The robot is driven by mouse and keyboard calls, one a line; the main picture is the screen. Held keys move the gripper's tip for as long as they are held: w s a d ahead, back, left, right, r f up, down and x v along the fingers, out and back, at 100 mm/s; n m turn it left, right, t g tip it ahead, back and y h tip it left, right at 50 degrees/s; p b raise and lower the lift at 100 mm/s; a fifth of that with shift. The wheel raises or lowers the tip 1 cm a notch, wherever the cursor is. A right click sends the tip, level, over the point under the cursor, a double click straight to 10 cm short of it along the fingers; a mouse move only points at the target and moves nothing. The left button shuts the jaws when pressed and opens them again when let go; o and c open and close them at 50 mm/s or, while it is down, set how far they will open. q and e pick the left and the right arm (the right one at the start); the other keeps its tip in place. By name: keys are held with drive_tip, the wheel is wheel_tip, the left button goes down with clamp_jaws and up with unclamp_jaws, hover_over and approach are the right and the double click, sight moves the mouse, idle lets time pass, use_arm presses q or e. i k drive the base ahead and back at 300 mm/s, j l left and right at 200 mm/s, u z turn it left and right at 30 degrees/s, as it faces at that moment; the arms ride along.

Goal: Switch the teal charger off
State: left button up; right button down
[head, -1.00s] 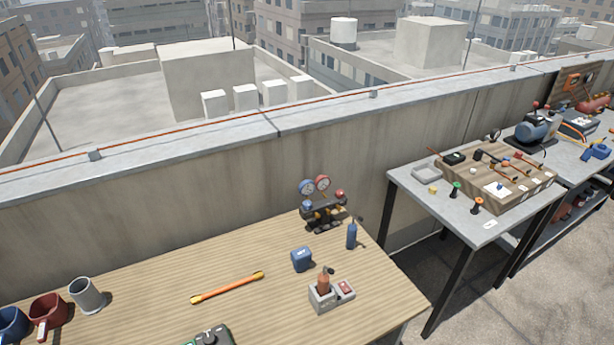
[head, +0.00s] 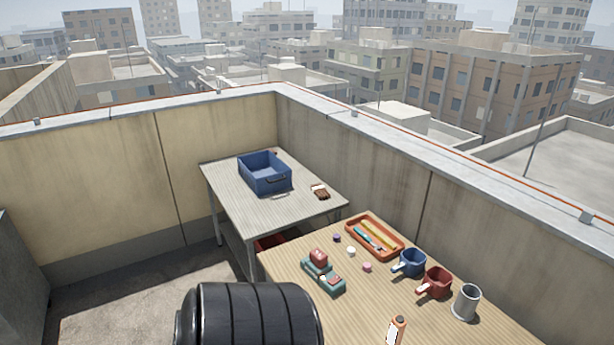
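The teal charger (head: 316,268) sits on the near wooden table, towards its left edge. Neither of my grippers is in view, and nothing is seen touching the charger.
A blue crate (head: 265,178) stands on another table behind.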

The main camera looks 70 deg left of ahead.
sight(335, 279)
drive_tip(key=u, duration=2.25)
drive_tip(key=k, duration=0.1)
